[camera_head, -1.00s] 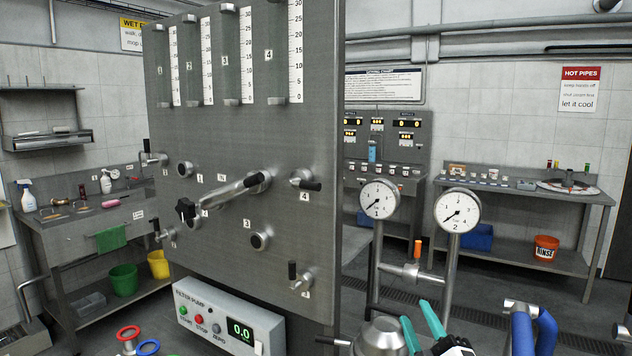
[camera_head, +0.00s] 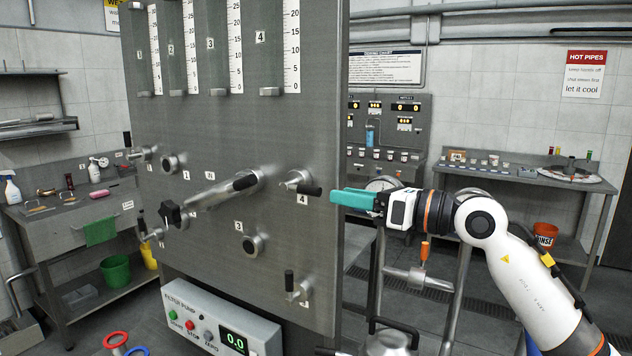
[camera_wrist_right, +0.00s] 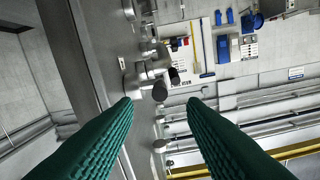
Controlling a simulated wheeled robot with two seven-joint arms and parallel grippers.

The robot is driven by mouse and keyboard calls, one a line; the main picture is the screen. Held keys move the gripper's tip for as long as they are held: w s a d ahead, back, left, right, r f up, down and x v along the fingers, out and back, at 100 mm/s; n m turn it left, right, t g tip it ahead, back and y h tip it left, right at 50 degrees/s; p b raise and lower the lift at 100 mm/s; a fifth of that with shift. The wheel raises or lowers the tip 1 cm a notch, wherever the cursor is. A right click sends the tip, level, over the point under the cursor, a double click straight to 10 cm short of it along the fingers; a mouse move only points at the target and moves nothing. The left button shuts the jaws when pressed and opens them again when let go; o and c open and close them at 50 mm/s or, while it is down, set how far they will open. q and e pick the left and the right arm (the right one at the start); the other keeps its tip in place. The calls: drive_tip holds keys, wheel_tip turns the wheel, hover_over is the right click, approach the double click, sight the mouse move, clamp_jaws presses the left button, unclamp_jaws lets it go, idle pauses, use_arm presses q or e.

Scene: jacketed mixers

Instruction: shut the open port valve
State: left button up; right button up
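A grey upright panel (camera_head: 215,130) carries several small port valves with black levers. The valve by label 4 (camera_head: 300,185) has its lever lying sideways, pointing right. The lower right valve (camera_head: 297,288), the upper left valve (camera_head: 140,152) and the lower left valve (camera_head: 148,235) have levers standing upright. My right gripper (camera_head: 334,197), with teal fingers, is just right of the label 4 lever, apart from it. In the right wrist view its fingers (camera_wrist_right: 160,103) are spread and empty, with a black lever end (camera_wrist_right: 160,92) ahead between them. My left gripper is out of view.
A thick swing pipe with a black knob (camera_head: 170,213) sits left of the label 4 valve. A pump box (camera_head: 218,325) is below the panel. A gauge (camera_head: 382,184) and pipe stand are behind my right arm.

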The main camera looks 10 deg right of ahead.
sight(316, 190)
drive_tip(key=p+x, duration=0.2)
drive_tip(key=x, duration=0.4)
drive_tip(key=shift+w, duration=0.1)
drive_tip(key=shift+w+a, duration=0.25)
drive_tip(key=shift+a, duration=0.15)
clamp_jaws()
